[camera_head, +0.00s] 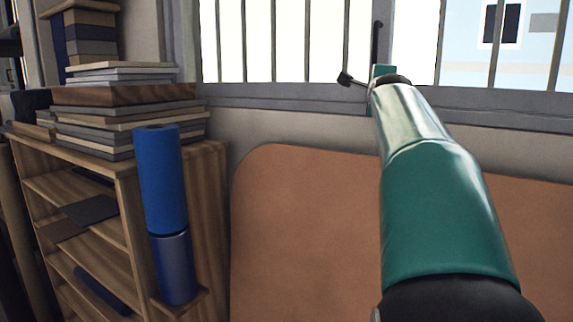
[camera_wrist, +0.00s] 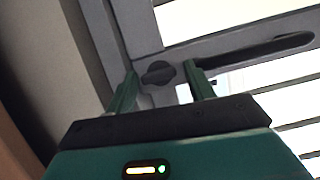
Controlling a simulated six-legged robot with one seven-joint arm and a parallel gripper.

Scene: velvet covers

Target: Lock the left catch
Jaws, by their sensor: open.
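The window catch is a dark rounded knob (camera_wrist: 158,73) on the grey frame in the wrist view. A long dark handle (camera_wrist: 262,50) runs right from near it. My gripper (camera_wrist: 161,80) is open, with one green finger on each side of the knob; I cannot tell whether they touch it. In the head view a small dark piece (camera_head: 345,79) sticks out left of my gripper (camera_head: 383,71), and a dark upright handle (camera_head: 376,42) rises behind it. My arm and gripper hide part of the catch there.
A barred window (camera_head: 290,40) with a grey sill (camera_head: 270,103) fills the back. A brown panel (camera_head: 300,220) stands below it. A wooden shelf (camera_head: 215,200) with stacked books (camera_head: 130,115) and a blue roll (camera_head: 162,180) is at left.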

